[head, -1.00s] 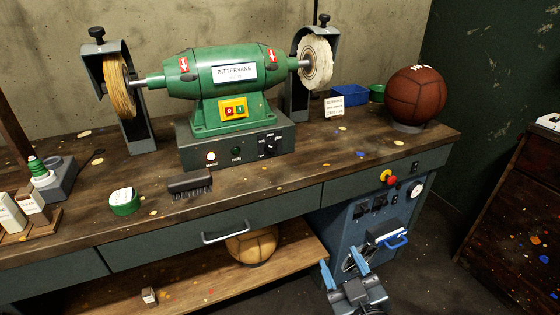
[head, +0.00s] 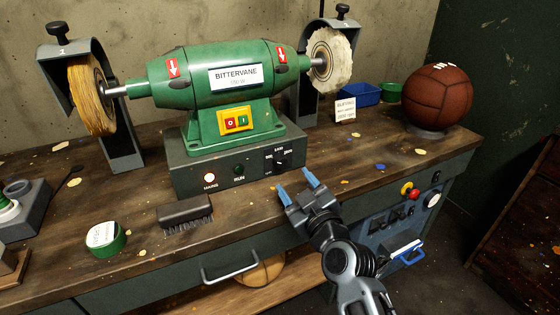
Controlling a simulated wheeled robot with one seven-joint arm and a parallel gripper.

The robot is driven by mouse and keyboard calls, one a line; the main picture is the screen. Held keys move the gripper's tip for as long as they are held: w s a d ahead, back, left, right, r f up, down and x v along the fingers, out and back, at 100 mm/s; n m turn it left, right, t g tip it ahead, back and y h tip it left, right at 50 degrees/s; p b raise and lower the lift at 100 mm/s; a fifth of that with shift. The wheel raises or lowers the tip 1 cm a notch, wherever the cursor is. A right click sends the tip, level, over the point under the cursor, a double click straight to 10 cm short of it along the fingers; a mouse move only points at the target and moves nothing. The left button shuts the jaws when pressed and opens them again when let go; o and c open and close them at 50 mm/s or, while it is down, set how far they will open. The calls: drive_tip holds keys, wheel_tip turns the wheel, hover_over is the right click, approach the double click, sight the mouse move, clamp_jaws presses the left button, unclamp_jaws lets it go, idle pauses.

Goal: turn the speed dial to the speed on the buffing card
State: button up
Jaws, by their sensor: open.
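The speed dial (head: 279,163) is a small black knob on a dark plate at the right of the grey-green base of the green buffing machine (head: 219,92). Small white markings surround it, too small to read surely, and I cannot tell its exact setting. The buffing card (head: 346,110) is a small white card standing on the bench behind and right of the machine. Its heading reads as buffing; its speed line is blurred. My gripper (head: 298,180) is open and empty, its blue fingertips just below and in front of the dial, apparently apart from it.
A lit mains lamp (head: 209,177) and a green run lamp (head: 239,170) sit left of the dial. A brown leather ball (head: 438,97) rests at right. The bench's right front is mostly clear.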

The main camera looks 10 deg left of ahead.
sight(282, 164)
drive_tip(key=x, duration=0.7)
drive_tip(key=shift+w, duration=0.2)
drive_tip(key=c, duration=1)
